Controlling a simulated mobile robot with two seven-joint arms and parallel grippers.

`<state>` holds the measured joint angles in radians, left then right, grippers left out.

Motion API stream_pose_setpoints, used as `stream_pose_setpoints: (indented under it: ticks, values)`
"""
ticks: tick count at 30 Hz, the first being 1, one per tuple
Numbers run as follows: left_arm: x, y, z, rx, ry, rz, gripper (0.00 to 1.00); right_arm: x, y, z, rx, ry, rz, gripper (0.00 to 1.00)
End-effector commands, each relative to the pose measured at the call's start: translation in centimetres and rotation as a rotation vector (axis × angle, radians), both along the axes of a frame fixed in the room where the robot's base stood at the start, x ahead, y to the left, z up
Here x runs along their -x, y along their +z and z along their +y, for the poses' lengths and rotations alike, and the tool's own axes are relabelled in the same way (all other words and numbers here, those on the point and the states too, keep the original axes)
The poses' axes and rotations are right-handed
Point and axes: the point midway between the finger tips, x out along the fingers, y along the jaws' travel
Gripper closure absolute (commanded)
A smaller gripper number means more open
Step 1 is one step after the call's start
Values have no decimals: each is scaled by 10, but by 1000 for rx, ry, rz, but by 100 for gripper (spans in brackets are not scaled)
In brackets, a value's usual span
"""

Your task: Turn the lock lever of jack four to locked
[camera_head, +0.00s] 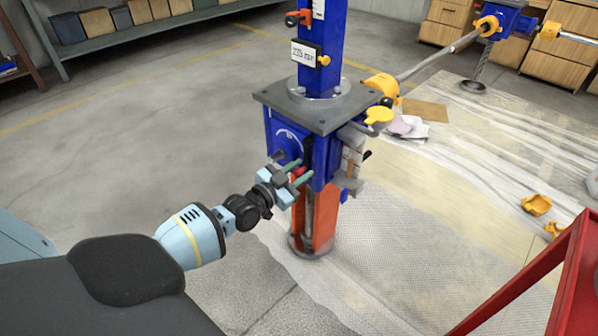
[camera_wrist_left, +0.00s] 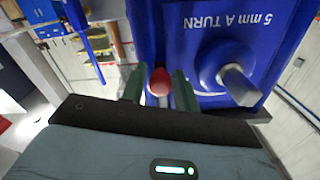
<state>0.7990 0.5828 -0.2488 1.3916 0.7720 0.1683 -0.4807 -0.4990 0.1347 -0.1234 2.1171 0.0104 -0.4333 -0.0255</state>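A blue screw jack (camera_head: 322,150) with a grey top plate stands on an orange-red foot. I see no number that marks it as jack four. My left gripper (camera_head: 304,170) is at the jack's near lower face, its two green fingers spread around a red knob (camera_head: 298,174). In the left wrist view the red knob (camera_wrist_left: 159,82) sits between the fingertips (camera_wrist_left: 158,86) and nearly fills the gap. Whether the fingers press on it is unclear. The rest of the lever is hidden behind knob and fingers. My right gripper is in neither view.
A shaft stub (camera_wrist_left: 238,83) sticks out right of the knob, under "5 mm A TURN". A height display (camera_head: 306,53) is on the blue post above. A yellow-handled part (camera_head: 378,114) juts out at right. A red frame (camera_head: 570,280) stands at lower right.

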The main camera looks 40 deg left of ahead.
Motion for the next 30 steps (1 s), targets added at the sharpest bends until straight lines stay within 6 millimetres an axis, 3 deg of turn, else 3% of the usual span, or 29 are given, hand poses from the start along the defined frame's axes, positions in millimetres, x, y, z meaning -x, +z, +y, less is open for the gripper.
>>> stream_pose_setpoints:
  ticks: [1,7,22,30]
  values:
    - [0,0,0,0,0,0,76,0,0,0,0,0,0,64]
    - [0,0,0,0,0,0,100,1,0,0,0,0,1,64]
    - [1,0,-5,40,-2,4,100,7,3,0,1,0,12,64]
    - [2,3,-18,176,-4,13,100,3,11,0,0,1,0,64]
